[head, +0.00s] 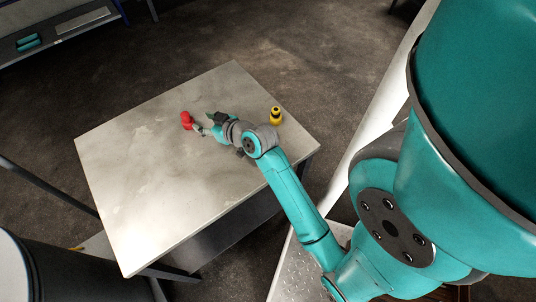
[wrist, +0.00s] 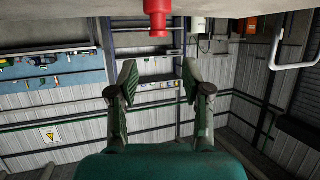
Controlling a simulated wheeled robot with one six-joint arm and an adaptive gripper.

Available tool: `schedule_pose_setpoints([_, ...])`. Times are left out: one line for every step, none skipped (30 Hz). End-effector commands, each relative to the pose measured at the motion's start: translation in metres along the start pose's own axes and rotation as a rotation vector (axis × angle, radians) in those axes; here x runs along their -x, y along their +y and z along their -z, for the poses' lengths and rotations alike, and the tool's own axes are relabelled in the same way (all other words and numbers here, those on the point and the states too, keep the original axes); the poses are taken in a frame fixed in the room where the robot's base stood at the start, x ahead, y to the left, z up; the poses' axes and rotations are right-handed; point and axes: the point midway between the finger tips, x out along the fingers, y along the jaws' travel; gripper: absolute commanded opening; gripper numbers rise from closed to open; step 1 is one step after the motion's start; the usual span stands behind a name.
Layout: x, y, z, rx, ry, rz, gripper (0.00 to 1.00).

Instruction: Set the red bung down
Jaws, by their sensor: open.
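The red bung (head: 187,120) is at the middle of the grey table's (head: 130,170) top in the head view. My gripper (head: 203,129) is low over the table, just right of the bung. In the wrist view my gripper's two fingers (wrist: 159,76) are spread apart with nothing between them. The bung is beyond the fingertips and apart from them there.
A yellow and black object (head: 276,115) stands near the table's right edge, close to my arm. The left half of the tabletop is bare. A shelf unit (head: 55,35) stands at the upper left, and a dark drum (head: 50,270) at the lower left.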

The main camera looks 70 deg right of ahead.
Motion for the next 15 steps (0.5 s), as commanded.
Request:
schedule_pose_setpoints([0.003, -0.006, -0.007, -0.003, -0.005, 0.003, 0.49])
schedule_pose_setpoints([0.006, -0.010, -0.012, -0.005, -0.005, 0.003, 0.49])
schedule_pose_setpoints([0.011, -0.017, -0.019, -0.008, -0.008, 0.004, 0.49])
schedule_pose_setpoints([0.015, -0.023, -0.025, -0.010, -0.007, 0.004, 0.49])
schedule_pose_setpoints([0.020, -0.030, -0.033, -0.013, -0.008, 0.004, 0.49])
schedule_pose_setpoints([0.028, -0.039, -0.042, -0.016, -0.008, 0.005, 0.49])
schedule_pose_setpoints([0.035, -0.045, -0.049, -0.018, -0.008, 0.005, 0.49])
schedule_pose_setpoints([0.041, -0.052, -0.056, -0.019, -0.007, 0.006, 0.49])
schedule_pose_setpoints([0.050, -0.059, -0.063, -0.021, -0.005, 0.006, 0.49])
schedule_pose_setpoints([0.057, -0.065, -0.068, -0.021, -0.003, 0.007, 0.49])
schedule_pose_setpoints([0.064, -0.070, -0.074, -0.021, -0.002, 0.007, 0.49])
schedule_pose_setpoints([0.073, -0.076, -0.081, -0.021, -0.001, 0.010, 0.49])
schedule_pose_setpoints([0.080, -0.081, -0.086, -0.020, 0.001, 0.011, 0.49])
schedule_pose_setpoints([0.088, -0.086, -0.090, -0.019, 0.003, 0.014, 0.49])
schedule_pose_setpoints([0.099, -0.092, -0.096, -0.017, 0.006, 0.018, 0.49])
